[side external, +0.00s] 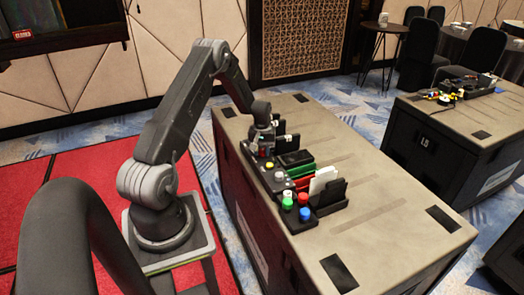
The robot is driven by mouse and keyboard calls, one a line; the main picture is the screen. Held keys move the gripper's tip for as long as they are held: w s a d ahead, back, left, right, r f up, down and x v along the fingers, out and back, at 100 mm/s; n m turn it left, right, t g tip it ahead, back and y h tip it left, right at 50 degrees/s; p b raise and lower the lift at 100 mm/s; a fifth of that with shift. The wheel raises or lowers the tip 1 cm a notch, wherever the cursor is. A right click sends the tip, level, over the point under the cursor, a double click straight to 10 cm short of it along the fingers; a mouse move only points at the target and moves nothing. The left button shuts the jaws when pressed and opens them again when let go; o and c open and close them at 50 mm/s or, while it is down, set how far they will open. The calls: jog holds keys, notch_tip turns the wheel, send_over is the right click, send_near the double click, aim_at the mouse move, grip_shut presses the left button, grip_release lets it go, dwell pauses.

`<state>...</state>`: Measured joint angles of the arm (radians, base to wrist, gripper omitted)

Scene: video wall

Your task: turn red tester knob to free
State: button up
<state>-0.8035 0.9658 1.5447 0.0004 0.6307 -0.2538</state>
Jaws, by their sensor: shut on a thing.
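My gripper (264,138) points down at the far end of a row of dark equipment on top of a black road case (345,175). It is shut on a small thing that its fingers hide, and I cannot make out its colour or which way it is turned. A small yellow part (270,165) shows just nearer than the gripper. I cannot tell any tester markings.
Red and green flat items (303,171) and a white card (322,180) stand in the row beside dark holders. The right side of the case top is clear. A second case (425,125) with small gear stands at the right. Chairs and tables are behind.

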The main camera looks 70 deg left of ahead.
aim_at(262, 150)
jog(key=n, duration=0.4)
jog(key=shift+n, duration=1.8)
jog(key=o, duration=0.9)
notch_tip(262, 150, up, 14)
jog(key=shift+f, duration=0.1)
